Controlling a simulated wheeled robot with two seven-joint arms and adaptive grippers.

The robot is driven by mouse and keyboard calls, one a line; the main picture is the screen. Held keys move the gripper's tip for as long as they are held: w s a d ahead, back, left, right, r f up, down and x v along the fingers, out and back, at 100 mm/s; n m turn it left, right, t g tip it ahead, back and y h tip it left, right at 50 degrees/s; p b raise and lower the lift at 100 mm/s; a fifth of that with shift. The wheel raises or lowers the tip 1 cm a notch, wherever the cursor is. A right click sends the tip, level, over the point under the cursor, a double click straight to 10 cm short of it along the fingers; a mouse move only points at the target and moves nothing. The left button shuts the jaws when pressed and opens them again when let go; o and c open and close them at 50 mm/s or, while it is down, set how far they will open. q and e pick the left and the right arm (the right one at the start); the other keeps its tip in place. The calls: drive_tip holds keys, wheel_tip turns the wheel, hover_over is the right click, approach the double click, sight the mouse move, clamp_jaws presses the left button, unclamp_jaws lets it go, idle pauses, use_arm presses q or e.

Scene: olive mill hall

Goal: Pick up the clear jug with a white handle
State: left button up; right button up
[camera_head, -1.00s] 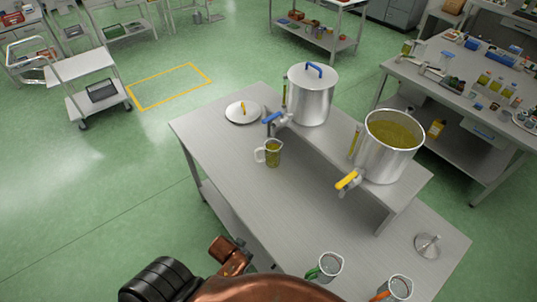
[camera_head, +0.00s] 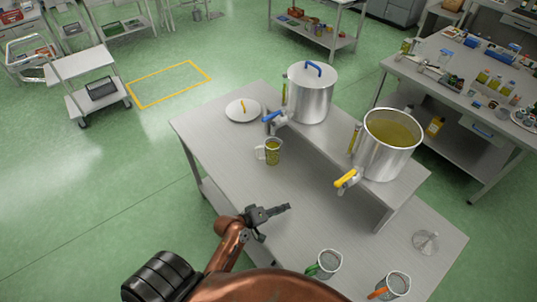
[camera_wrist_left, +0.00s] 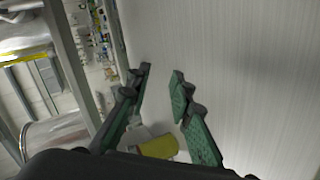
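The clear jug with a white handle (camera_head: 273,152) stands upright on the grey table, left of the pot stand. It holds yellow-green liquid, and its handle points left. My left gripper (camera_head: 284,209) is over the table, nearer to me than the jug and clear of it. In the left wrist view its green-padded fingers (camera_wrist_left: 161,72) are apart with no object gripped. A yellow-olive piece shows low between the fingers there; I cannot tell what it is. My right gripper is not in view.
The closed pot (camera_head: 310,95) with a blue tap and the open oil pot (camera_head: 388,145) with a yellow tap stand behind. A green-handled jug (camera_head: 325,264) and an orange-handled jug (camera_head: 394,285) stand at the front right.

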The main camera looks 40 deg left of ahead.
use_arm(q)
drive_tip(key=w+a+r+n+t+y, duration=0.2)
drive_tip(key=w+a+r+n+t, duration=0.3)
drive_tip(key=w+n, duration=0.35)
drive_tip(key=n+y, duration=0.9)
drive_tip(key=n, duration=0.8)
approach(256, 153)
drive_tip(key=w+d+r, duration=0.4)
drive_tip(key=w+d, duration=0.1)
drive_tip(key=d, duration=0.1)
drive_tip(key=a+f+n+y, duration=0.1)
drive_tip(key=n, duration=0.1)
drive_tip(key=a+f+n+g+y, duration=0.1)
drive_tip(key=a+n, duration=0.1)
drive_tip(key=n, duration=0.1)
drive_tip(key=a+f+n+g+y, duration=0.1)
drive_tip(key=a+n+y, duration=0.1)
drive_tip(key=shift+s+f+n, duration=0.2)
drive_tip(key=shift+s+n, duration=0.05)
drive_tip(key=shift+s, duration=0.1)
drive_tip(key=shift+n+g, duration=0.3)
drive_tip(key=x, duration=0.6)
drive_tip(key=shift+w+a+f+b, duration=0.15)
drive_tip(key=shift+a+f+b, duration=0.1)
drive_tip(key=shift+a+b, duration=0.15)
drive_tip(key=shift+w+a, duration=0.35)
drive_tip(key=shift+w, duration=0.05)
drive_tip(key=shift+c, duration=0.6)
clamp_jaws()
